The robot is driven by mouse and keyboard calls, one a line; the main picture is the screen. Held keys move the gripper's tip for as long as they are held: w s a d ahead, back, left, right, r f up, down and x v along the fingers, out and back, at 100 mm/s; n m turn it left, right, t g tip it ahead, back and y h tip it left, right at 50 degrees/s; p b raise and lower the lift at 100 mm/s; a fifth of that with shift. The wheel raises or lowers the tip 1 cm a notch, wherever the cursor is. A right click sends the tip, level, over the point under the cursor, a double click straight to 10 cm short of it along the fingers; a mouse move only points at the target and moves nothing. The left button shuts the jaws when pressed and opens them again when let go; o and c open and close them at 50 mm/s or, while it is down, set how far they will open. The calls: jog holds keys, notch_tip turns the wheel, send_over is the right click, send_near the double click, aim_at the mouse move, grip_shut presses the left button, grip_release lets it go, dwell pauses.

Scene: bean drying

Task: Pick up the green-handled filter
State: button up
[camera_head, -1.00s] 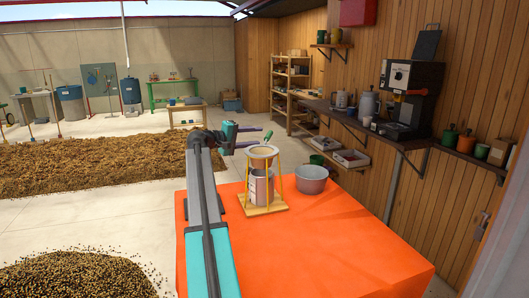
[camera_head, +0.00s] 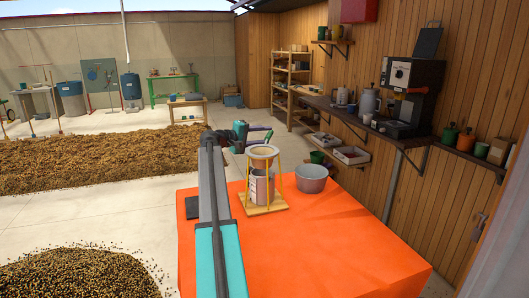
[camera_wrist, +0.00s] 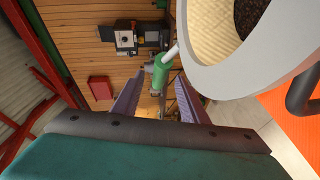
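The filter is a pale round ring holder with a green handle. In the head view its ring (camera_head: 263,150) sits on top of a yellow-legged stand (camera_head: 264,209). In the wrist view the white rim (camera_wrist: 212,82) fills the upper right, and the green handle (camera_wrist: 162,70) points down and left. In the head view the handle is hard to make out.
A metal can (camera_head: 258,187) stands inside the stand on the orange table (camera_head: 330,240). A grey bucket (camera_head: 311,178) is close on the right. A shelf with a coffee machine (camera_head: 412,95) runs along the wooden wall. The table's front is clear.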

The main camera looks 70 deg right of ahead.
jog(key=shift+p+x, duration=0.65)
jog(key=shift+x, duration=0.9)
grip_shut()
